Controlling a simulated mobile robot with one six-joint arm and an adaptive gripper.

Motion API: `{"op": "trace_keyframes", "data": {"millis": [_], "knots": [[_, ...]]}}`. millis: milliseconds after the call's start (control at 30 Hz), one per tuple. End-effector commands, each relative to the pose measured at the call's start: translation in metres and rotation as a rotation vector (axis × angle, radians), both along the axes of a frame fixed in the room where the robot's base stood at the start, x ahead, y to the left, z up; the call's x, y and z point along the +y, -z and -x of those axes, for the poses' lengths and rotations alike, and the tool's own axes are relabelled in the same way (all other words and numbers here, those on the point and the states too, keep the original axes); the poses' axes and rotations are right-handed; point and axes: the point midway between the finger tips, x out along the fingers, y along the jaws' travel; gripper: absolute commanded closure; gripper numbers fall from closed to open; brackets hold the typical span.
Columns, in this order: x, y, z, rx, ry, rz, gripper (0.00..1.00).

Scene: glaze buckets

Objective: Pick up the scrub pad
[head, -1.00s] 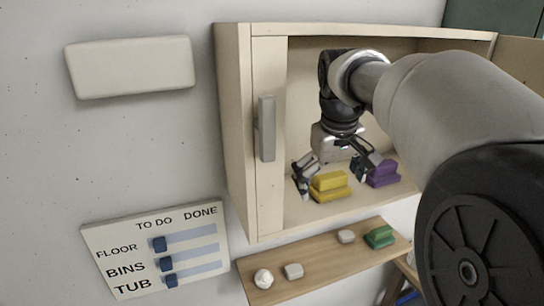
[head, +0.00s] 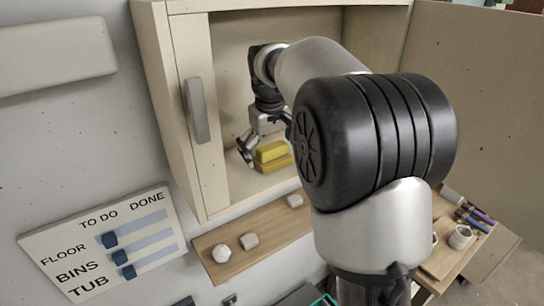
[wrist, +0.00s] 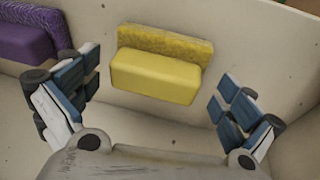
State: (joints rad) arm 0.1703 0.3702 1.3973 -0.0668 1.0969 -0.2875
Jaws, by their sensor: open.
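A yellow scrub pad (head: 272,156) with a rough-textured layer lies on the floor of the wooden cabinet. In the wrist view the yellow pad (wrist: 157,75) lies between and a little beyond the fingertips. My gripper (head: 264,146) is open inside the cabinet, close above the yellow pad. In the wrist view my gripper (wrist: 160,82) has its fingers wide apart on either side of the pad, with visible gaps and nothing held. A similar purple pad (wrist: 28,40) lies to the left there. My arm hides it in the head view.
The cabinet (head: 176,110) has a side wall and frame close to my gripper, and its door (head: 475,95) stands open at right. A wooden shelf (head: 225,273) below holds several pale lumps. A to-do board (head: 105,245) hangs at left. A side table (head: 440,262) holds a cup and markers.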

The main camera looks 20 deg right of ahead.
Motion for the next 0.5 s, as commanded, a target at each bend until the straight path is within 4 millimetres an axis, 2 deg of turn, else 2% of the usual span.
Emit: {"op": "trace_keyframes", "data": {"millis": [133, 500], "knots": [[-0.0001, -0.0004, 0.0001, 0.000, 0.000, 0.000, 0.00], [0.0001, -0.0007, 0.0002, 0.000, 0.000, 0.000, 0.25]]}}
